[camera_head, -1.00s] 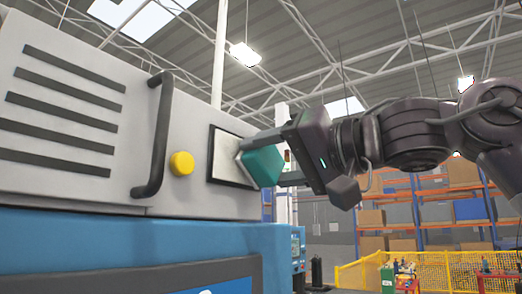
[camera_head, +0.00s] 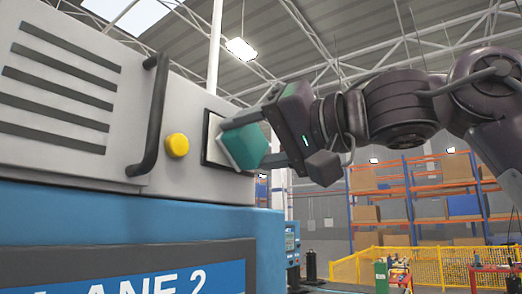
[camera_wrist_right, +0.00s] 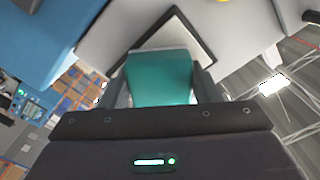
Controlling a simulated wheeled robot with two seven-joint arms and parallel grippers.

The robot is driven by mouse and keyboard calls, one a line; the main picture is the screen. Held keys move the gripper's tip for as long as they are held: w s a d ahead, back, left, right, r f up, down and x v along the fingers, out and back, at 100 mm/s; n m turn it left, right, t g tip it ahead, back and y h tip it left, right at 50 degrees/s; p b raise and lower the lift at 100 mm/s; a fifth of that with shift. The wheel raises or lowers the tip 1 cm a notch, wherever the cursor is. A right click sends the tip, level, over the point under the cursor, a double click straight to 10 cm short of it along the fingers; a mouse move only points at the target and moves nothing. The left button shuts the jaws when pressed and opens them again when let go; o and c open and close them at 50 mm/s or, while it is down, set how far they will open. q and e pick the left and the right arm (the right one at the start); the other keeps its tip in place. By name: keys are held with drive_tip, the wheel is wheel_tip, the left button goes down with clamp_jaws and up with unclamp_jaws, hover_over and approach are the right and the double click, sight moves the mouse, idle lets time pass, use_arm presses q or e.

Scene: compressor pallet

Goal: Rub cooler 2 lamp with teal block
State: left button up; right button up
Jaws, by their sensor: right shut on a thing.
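My right gripper (camera_head: 256,141) is shut on the teal block (camera_head: 242,148), with one finger on either side of it. The block is at a pale square plate with a dark frame (camera_head: 211,147) on the grey machine front and covers much of it. The block also shows between the fingers in the right wrist view (camera_wrist_right: 160,78), with the framed plate (camera_wrist_right: 193,38) behind it. Whether they touch I cannot tell. A yellow dome (camera_head: 177,145) sits left of the plate. No label shows which part is the cooler 2 lamp. My left gripper is not in view.
A dark bar handle (camera_head: 153,115) stands out from the machine, left of the dome. Below is a blue section (camera_head: 120,215) with a panel partly reading "LANE 2". Shelving (camera_head: 420,190) and a yellow fence (camera_head: 440,262) are farther back at right.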

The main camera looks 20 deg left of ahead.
sight(213, 138)
drive_tip(key=shift+s+a+f+b, duration=0.1)
drive_tip(key=shift+s+a+b, duration=0.1)
drive_tip(key=shift+s, duration=0.25)
drive_tip(key=shift+s+a+b, duration=0.15)
drive_tip(key=shift+s+b, duration=0.05)
drive_tip(key=shift+s, duration=0.25)
drive_tip(key=shift+s+a+b, duration=0.15)
drive_tip(key=shift+s+a, duration=0.05)
drive_tip(key=shift+s, duration=0.35)
drive_tip(key=shift+s+a+b, duration=0.15)
drive_tip(key=shift+s+a, duration=0.05)
drive_tip(key=shift+s, duration=0.35)
drive_tip(key=shift+d, duration=0.1)
drive_tip(key=shift+b+v, duration=0.5)
drive_tip(key=shift+v, duration=0.25)
drive_tip(key=b+v, duration=0.1)
drive_tip(key=v, duration=0.3)
drive_tip(key=shift+w, duration=0.1)
